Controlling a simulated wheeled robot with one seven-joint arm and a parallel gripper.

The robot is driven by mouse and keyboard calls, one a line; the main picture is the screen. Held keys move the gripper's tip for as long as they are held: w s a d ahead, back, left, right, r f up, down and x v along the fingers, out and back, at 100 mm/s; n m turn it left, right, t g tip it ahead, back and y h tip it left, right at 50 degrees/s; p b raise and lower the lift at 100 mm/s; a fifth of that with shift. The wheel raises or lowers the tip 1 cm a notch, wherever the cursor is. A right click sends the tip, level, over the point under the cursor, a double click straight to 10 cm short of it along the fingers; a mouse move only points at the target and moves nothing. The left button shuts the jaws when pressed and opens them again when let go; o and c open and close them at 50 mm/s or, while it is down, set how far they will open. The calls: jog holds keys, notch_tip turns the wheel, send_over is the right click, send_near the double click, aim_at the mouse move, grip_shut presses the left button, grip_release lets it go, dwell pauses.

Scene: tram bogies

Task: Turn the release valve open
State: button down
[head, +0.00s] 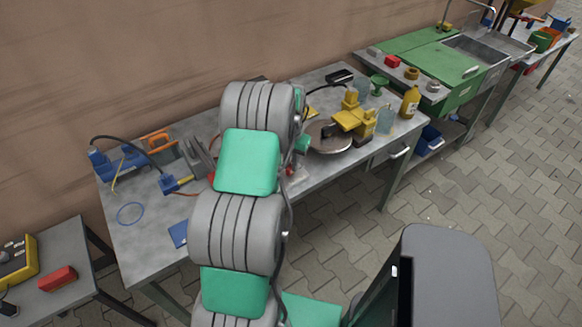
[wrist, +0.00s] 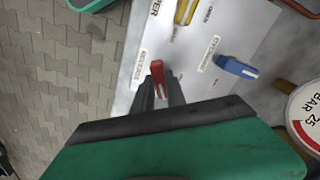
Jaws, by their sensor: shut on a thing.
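In the wrist view a pale panel (wrist: 205,42) carries several small coloured valve handles with printed labels. A red handle (wrist: 157,71) sits between the two dark fingertips of my gripper (wrist: 161,84), which is shut on it. The label beside the red handle is too small to read surely, so I cannot tell if it is the release valve. In the head view my arm hides my gripper and most of the panel.
A round gauge (wrist: 306,114) is close on the right in the wrist view. In the head view the workbench (head: 145,238) holds a blue tool (head: 176,184), a yellow device (head: 354,117) on a round plate and a yellow bottle (head: 410,101). Paved floor lies to the right.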

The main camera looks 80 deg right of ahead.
aim_at(291, 165)
jog(key=n+b, duration=0.2)
jog(key=n, duration=0.4)
jog(key=shift+f+b, duration=0.1)
jog(key=shift+b, duration=0.25)
jog(key=n+b, duration=0.1)
jog(key=n, duration=0.4)
jog(key=shift+n, duration=0.4)
jog(key=c, duration=1.4)
grip_release()
jog(key=shift+o, duration=0.2)
notch_tip(291, 165, up, 8)
jog(key=shift+r+b, duration=0.1)
jog(key=shift+b, duration=0.45)
